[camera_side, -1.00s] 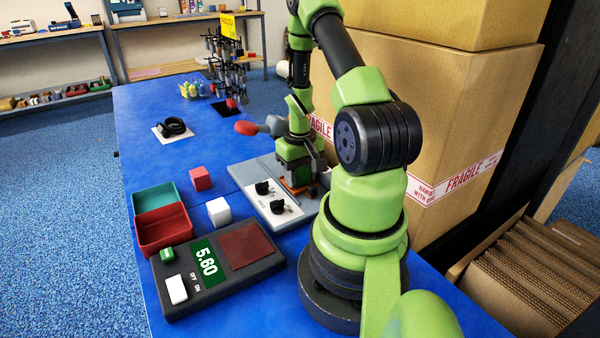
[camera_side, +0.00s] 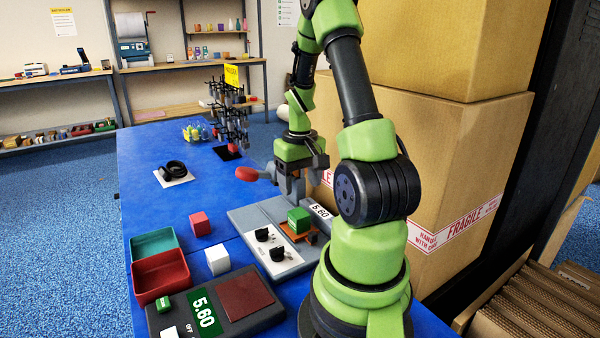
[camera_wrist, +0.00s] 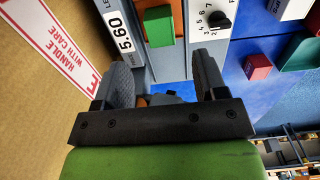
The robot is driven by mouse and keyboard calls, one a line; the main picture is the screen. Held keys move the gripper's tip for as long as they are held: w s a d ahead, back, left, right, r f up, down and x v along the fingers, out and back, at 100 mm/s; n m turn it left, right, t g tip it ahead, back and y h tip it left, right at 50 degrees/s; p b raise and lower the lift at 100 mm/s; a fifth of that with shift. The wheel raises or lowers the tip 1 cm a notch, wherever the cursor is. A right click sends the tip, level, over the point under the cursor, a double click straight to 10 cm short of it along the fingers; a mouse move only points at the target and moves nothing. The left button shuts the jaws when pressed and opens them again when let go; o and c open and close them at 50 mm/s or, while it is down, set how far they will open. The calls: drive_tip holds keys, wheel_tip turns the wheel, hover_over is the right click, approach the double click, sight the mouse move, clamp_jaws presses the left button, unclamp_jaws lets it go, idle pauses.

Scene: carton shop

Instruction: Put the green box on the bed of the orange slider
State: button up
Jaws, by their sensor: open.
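The green box (camera_side: 299,220) rests on the bed of the orange slider (camera_side: 313,237), on the grey panel with the black knobs. In the wrist view the green box (camera_wrist: 159,26) sits on the orange slider bed (camera_wrist: 159,60), beyond my fingertips and apart from them. My gripper (camera_side: 295,188) is above and behind the box in the side view, its fingers spread and empty. In the wrist view my gripper (camera_wrist: 165,75) also shows both fingers apart with nothing between them.
A red cube (camera_side: 200,224) and a white cube (camera_side: 218,260) stand left of the panel (camera_side: 243,222). A teal tray (camera_side: 153,243), a red tray (camera_side: 160,275) and a scale (camera_side: 262,316) are nearby. Cartons (camera_side: 450,130) rise close behind my arm.

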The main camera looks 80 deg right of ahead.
drive_tip(key=w+a+r+n+t+h, duration=0.1)
drive_tip(key=w+a+r+t, duration=0.15)
drive_tip(key=a+r, duration=0.35)
drive_tip(key=w+a+r+n+t, duration=0.1)
drive_tip(key=w+a+r, duration=0.3)
drive_tip(key=a+r, duration=0.25)
drive_tip(key=s+a+r+n+t+y, duration=0.1)
drive_tip(key=s+a+r+t, duration=0.1)
drive_tip(key=a, duration=0.4)
drive_tip(key=s+a+r+n+t+y, duration=0.1)
drive_tip(key=s+a+r+n+y, duration=0.1)
drive_tip(key=s+a+r, duration=0.2)
drive_tip(key=a, duration=0.3)
drive_tip(key=shift+t, duration=0.35)
